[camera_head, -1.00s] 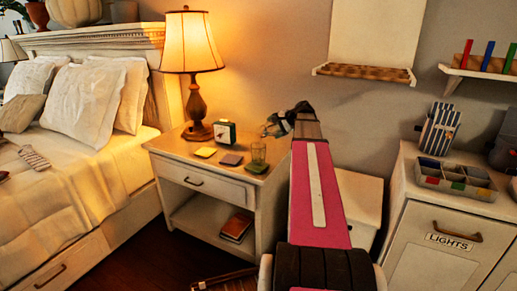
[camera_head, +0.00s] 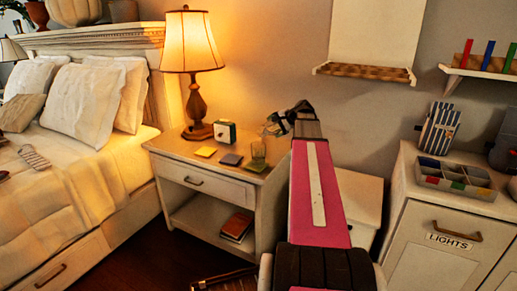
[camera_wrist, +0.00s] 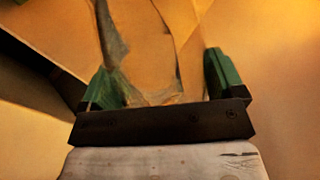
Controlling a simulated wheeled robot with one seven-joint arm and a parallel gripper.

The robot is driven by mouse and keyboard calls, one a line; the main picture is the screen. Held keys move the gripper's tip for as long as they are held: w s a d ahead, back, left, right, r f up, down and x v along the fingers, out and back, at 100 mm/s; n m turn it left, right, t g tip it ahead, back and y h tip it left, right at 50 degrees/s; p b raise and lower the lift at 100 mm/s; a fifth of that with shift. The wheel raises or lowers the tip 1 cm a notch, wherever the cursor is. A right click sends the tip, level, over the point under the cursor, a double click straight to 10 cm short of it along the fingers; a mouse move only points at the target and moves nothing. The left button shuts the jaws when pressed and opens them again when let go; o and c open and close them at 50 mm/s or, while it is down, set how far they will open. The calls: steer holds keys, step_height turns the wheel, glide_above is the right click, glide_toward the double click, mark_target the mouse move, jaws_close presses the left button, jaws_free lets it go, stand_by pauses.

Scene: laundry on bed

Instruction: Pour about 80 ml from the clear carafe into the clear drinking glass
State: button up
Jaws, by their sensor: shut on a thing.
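The clear drinking glass (camera_head: 258,153) stands upright on the right part of the nightstand top (camera_head: 180,144). My gripper (camera_head: 271,128) is above and slightly right of the glass. In the wrist view my gripper (camera_wrist: 165,85) has its green fingers on both sides of the clear carafe (camera_wrist: 150,45), shut on it. In the head view the carafe (camera_head: 268,129) is small and looks tilted to the left, near the glass's rim. I cannot make out the liquid level in either vessel.
A lamp (camera_head: 195,100), a small clock (camera_head: 225,131) and several flat coasters (camera_head: 231,159) share the nightstand. The wall is behind my gripper. A bed (camera_head: 90,190) is at the left and a cabinet (camera_head: 450,240) at the right.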

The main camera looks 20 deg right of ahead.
mark_target(275, 134)
stand_by(0.3)
steer(key=f, duration=0.1)
steer(key=f+m+y, duration=0.1)
steer(key=w+d+f+g+y, duration=0.1)
steer(key=shift+d+f+m, duration=0.1)
steer(key=shift+f+m, duration=0.15)
steer(key=shift+m, duration=0.15)
steer(key=shift+s+a+f+m+g+y, duration=0.2)
steer(key=shift+f+m+g+y, duration=0.25)
steer(key=shift+f+y, duration=0.3)
steer(key=shift+a+y, duration=0.1)
steer(key=shift+y, duration=0.15)
steer(key=shift+r+m, duration=0.1)
steer(key=shift+m, duration=0.15)
stand_by(0.8)
steer(key=shift+s+a+r+m+g+y, duration=0.15)
steer(key=shift+a+r+m+g+y, duration=0.05)
steer(key=shift+m+y, duration=0.25)
steer(key=shift+s+a+r+m+g+y, duration=0.1)
steer(key=shift+a+r+m+g+y, duration=0.1)
steer(key=shift+m+y, duration=0.25)
steer(key=shift+w+d+r+m+y+b, duration=0.1)
steer(key=shift+d+m+y+b, duration=0.1)
steer(key=shift+m+y, duration=0.3)
steer(key=shift+w+d+m+y+b, duration=0.1)
steer(key=shift+m+y+b, duration=0.1)
steer(key=shift+m+y, duration=0.3)
steer(key=m+y, duration=0.2)
steer(key=shift+f+m+y+b, duration=0.3)
steer(key=shift+f+m+y, duration=0.1)
